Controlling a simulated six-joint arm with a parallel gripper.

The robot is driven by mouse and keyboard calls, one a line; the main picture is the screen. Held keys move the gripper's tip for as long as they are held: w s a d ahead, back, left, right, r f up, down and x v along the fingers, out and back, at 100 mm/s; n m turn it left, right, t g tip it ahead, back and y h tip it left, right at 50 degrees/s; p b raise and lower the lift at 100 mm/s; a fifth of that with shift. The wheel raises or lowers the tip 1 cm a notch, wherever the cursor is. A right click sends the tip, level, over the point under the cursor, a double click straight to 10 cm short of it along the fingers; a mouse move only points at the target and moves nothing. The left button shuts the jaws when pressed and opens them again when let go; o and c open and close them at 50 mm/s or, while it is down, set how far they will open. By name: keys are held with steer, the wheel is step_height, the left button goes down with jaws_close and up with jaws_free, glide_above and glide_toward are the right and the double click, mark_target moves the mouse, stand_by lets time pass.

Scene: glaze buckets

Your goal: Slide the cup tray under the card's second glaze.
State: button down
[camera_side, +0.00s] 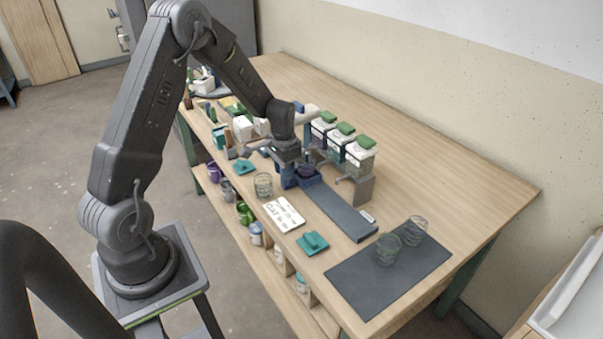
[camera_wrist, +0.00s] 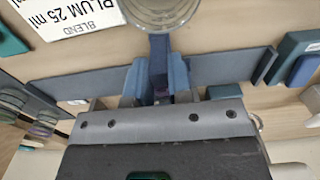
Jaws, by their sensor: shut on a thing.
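My gripper (camera_side: 288,160) is low over the far-left part of the dark slide rail (camera_side: 340,208). In the wrist view my gripper (camera_wrist: 158,88) has blue pieces close on both sides of a dark upright part. The white card (camera_side: 284,215) lies in front of the rail; its wrist-view part (camera_wrist: 68,18) reads "PLUM 25 ml" and "BLEND". Green-lidded glaze buckets (camera_side: 360,160) stand behind the rail. My arm hides the buckets farther left.
A clear glass (camera_side: 263,186) stands in front of the rail near the card. A teal block (camera_side: 312,243) lies beside the card. The rail right of the tray is clear.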

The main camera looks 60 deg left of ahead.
steer(key=shift+d, duration=4.85)
steer(key=shift+d, duration=1.95)
steer(key=c, duration=1.1)
jaws_free()
steer(key=shift+r, duration=3.5)
